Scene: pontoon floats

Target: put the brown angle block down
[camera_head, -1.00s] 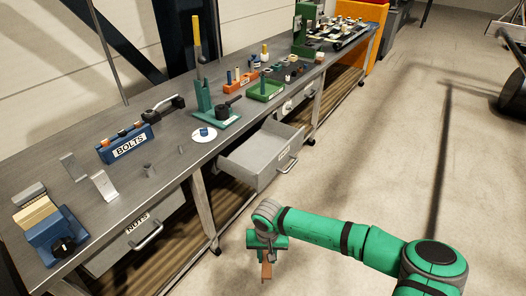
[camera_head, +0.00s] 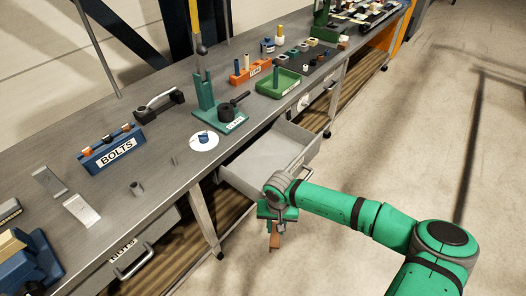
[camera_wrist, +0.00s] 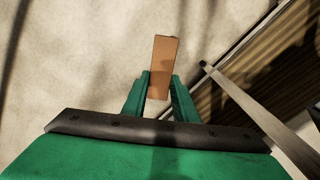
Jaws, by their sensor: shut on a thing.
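The brown angle block (camera_head: 275,239) hangs below my gripper (camera_head: 273,222) in the head view, in front of the bench and over the open floor. In the wrist view the brown angle block (camera_wrist: 163,62) stands between the two green fingers of my gripper (camera_wrist: 160,92), which are shut on it. Its far end sticks out past the fingertips. The block touches nothing else that I can see. Its lower side is hidden in the wrist view.
An open, empty-looking drawer (camera_head: 266,158) juts from the bench (camera_head: 150,175) just behind my gripper. The bench top holds a blue BOLTS rack (camera_head: 112,150), a green press stand (camera_head: 218,118), a green tray (camera_head: 278,84) and metal angle pieces (camera_head: 82,210).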

